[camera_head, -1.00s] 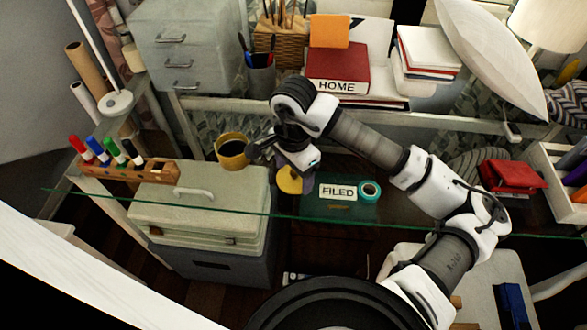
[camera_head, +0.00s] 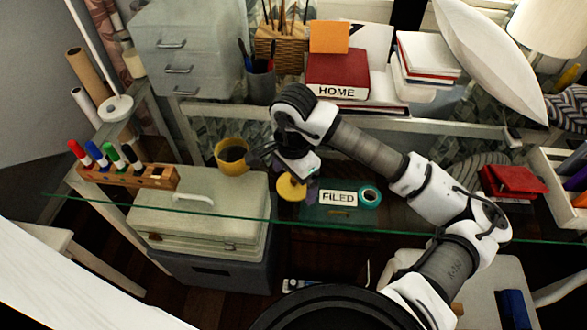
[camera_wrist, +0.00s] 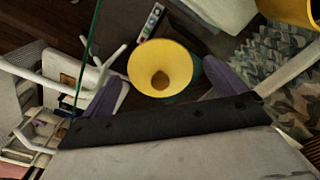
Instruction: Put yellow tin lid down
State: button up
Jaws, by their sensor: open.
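The yellow tin lid (camera_head: 291,187) is a round yellow disc on the glass desk, left of the box labelled FILED. In the wrist view the lid (camera_wrist: 180,57) is a yellow round with a brown centre. My gripper (camera_wrist: 163,72) is open, with one purple finger on each side of the lid in that view. In the head view my gripper (camera_head: 302,184) is right over the lid and partly hides it. I cannot tell whether the fingers touch it.
A yellow mug (camera_head: 232,168) with dark contents stands close to the left of my gripper. The teal FILED box (camera_head: 322,216) and a teal tape roll (camera_head: 369,197) are at the right. The glass edge (camera_head: 400,236) runs in front. A pen holder (camera_head: 150,178) sits at far left.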

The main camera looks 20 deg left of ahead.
aim_at(293, 180)
jog(key=shift+r+p, duration=0.3)
jog(key=shift+p, duration=0.05)
notch_tip(293, 180, up, 12)
jog(key=b, duration=0.3)
jog(key=shift+f, duration=0.15)
